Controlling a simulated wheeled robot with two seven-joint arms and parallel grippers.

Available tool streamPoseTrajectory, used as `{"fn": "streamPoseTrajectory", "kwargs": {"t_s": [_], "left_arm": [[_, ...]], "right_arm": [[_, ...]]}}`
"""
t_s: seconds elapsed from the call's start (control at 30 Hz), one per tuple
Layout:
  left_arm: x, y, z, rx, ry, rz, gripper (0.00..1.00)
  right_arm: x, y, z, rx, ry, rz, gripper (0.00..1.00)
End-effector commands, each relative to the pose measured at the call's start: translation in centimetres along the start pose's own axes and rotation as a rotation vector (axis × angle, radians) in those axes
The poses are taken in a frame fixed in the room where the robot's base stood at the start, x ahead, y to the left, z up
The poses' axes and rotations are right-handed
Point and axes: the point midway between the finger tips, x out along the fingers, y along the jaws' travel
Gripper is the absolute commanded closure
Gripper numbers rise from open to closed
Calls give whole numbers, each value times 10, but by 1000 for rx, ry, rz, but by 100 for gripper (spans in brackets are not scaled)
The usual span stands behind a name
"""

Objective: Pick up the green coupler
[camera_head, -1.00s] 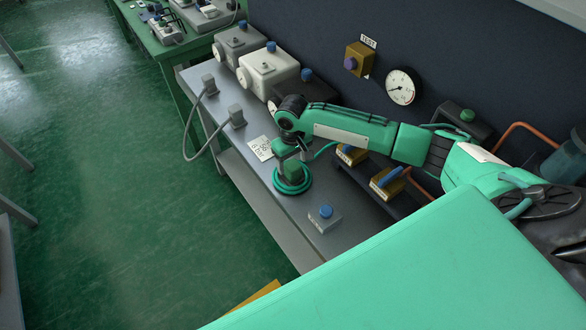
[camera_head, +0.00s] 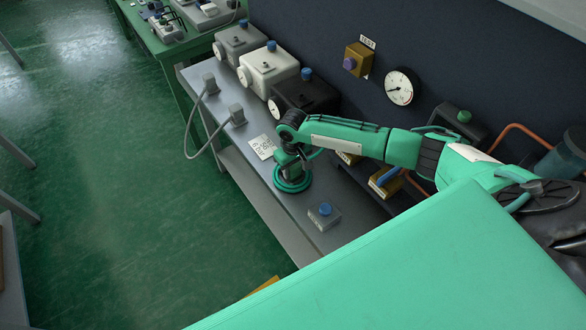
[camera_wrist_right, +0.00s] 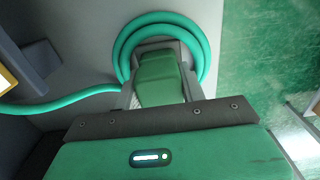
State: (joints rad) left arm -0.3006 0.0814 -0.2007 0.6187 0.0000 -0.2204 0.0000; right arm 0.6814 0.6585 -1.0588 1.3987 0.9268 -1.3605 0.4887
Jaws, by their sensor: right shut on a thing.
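The green coupler (camera_wrist_right: 160,78) is a green block between the fingers of my right gripper (camera_wrist_right: 158,92) in the right wrist view. A teal hose loops in a coil (camera_wrist_right: 206,70) around it, lying on the grey bench. In the head view my right gripper (camera_head: 289,166) points down into the coil (camera_head: 293,189) and is shut on the coupler, which it mostly hides. I cannot tell whether the coupler is clear of the bench. My left gripper is not in view.
Grey, white and black boxes with blue knobs (camera_head: 270,68) stand at the bench's back left. Two grey plugs on a cable (camera_head: 237,115) lie at the front edge. A small box with a blue button (camera_head: 325,213) sits right of the coil. A white label (camera_head: 263,147) lies left of it.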

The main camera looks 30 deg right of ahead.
Motion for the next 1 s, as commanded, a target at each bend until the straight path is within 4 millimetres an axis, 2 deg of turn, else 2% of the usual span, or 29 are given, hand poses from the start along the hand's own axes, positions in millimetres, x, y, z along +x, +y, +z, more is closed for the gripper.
{"fn": "streamPoseTrajectory", "kwargs": {"t_s": [0.27, 0.47, 0.57, 0.8, 1.0], "left_arm": [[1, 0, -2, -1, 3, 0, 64], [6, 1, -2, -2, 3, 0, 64], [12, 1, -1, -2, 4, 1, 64], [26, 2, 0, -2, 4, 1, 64], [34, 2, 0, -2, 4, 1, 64]], "right_arm": [[-4, 0, -1, 0, 2, -1, 87], [-27, 0, -2, 0, 5, 0, 87], [-49, 0, -2, -1, 7, -1, 87], [-117, 0, -2, -2, 7, 0, 87], [-163, 0, -1, -1, 5, -1, 87]]}}
